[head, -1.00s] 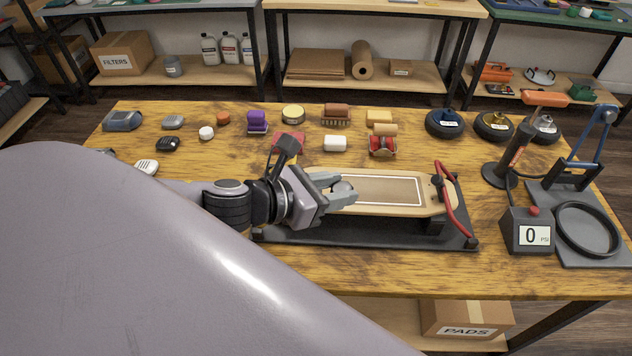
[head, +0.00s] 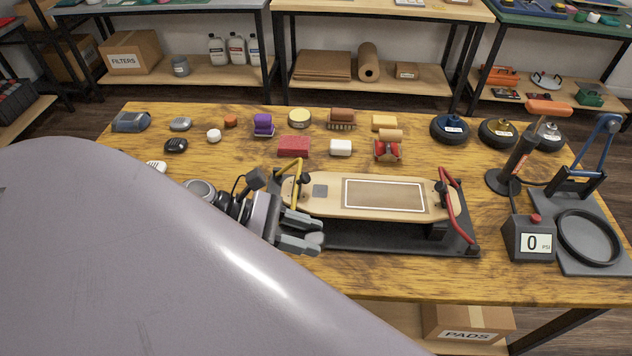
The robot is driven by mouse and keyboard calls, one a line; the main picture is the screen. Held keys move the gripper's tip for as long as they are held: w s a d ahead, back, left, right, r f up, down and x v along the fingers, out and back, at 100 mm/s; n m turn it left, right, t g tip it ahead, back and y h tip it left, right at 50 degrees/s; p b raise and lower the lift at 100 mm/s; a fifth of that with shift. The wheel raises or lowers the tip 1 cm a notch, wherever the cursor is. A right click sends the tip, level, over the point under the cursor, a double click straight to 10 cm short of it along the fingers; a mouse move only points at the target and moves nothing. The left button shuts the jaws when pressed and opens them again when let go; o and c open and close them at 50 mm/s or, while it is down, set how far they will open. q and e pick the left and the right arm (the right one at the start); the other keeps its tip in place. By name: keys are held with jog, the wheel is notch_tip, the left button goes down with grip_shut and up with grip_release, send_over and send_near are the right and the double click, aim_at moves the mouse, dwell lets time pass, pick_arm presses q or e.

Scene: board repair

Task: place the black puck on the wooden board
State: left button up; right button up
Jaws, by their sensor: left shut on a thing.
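The wooden board (head: 330,207) is a skateboard-like deck held level on a black stand. It bears a white-outlined brown panel and a small grey square. A small dark rounded thing with pale marks, which looks like the black puck (head: 176,145), lies at the table's left. My left gripper (head: 314,240) is at the board's near left side, in front of the deck's edge. Its jaws are shut on a small grey rounded thing (head: 316,238), mostly hidden by the fingers; I cannot tell what it is. My right gripper is out of view.
A yellow clamp (head: 297,170) and a red clamp (head: 449,190) stand at the board's ends. A pump gauge (head: 530,240) stands right. My left arm hides the table's near left.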

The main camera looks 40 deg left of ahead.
pick_arm(q)
send_over(313, 190)
jog(key=s+d, duration=0.1)
jog(key=s, duration=0.1)
jog(key=shift+w+d+b, duration=0.1)
jog(key=shift+w+b, duration=0.05)
jog(key=shift+b, duration=0.2)
jog(key=shift+w+a+b, duration=0.35)
jog(key=shift+w, duration=0.2)
jog(key=shift+w+a, duration=0.15)
jog(key=shift+w, duration=0.05)
notch_tip(313, 190, down, 4)
jog(key=shift+w+r+b, duration=0.1)
jog(key=shift+r+b, duration=0.1)
jog(key=shift+b, duration=0.95)
jog(key=shift+f, duration=0.2)
jog(key=o, duration=1)
jog(key=shift+r, duration=0.1)
jog(key=shift+o, duration=0.2)
